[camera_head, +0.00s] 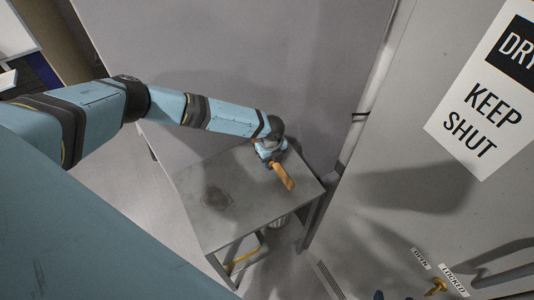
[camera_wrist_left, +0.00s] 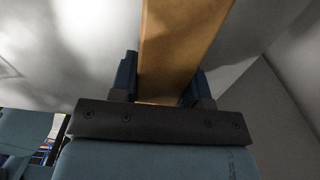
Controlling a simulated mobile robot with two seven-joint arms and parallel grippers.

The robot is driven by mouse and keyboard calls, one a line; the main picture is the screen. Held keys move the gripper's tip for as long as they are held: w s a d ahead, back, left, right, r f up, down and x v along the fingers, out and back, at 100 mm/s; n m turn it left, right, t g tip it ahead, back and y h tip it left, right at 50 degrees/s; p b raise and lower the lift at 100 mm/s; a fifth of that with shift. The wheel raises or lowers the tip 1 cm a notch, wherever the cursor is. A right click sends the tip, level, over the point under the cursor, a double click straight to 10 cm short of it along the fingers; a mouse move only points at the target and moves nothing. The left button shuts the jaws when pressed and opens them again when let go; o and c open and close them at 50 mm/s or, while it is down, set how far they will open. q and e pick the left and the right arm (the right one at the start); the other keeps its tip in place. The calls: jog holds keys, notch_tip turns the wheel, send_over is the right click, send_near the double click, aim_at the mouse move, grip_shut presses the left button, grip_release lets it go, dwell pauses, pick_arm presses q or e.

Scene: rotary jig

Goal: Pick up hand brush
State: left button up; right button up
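The hand brush (camera_head: 283,177) shows as a tan wooden bar at the far end of my left arm, over the back right part of a grey table (camera_head: 240,225). My left gripper (camera_head: 270,152) is at the bar's upper left end. In the left wrist view the tan wood of the brush (camera_wrist_left: 180,45) runs up between the two dark fingers of my left gripper (camera_wrist_left: 162,85), which lie against both its sides. No bristles show. I cannot tell whether the brush touches the table. My right gripper is not in view.
A dark stain (camera_head: 216,198) marks the otherwise bare table top. A wall rises behind the table.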

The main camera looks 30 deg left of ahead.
pick_arm(q)
jog(key=shift+c, duration=1.1)
jog(key=shift+r, duration=0.2)
notch_tip(320, 180, up, 6)
jog(key=p, duration=0.5)
jog(key=shift+f, duration=0.15)
notch_tip(320, 180, up, 3)
jog(key=shift+r+b, duration=0.1)
jog(key=shift+b, duration=0.4)
jog(key=shift+r, duration=0.35)
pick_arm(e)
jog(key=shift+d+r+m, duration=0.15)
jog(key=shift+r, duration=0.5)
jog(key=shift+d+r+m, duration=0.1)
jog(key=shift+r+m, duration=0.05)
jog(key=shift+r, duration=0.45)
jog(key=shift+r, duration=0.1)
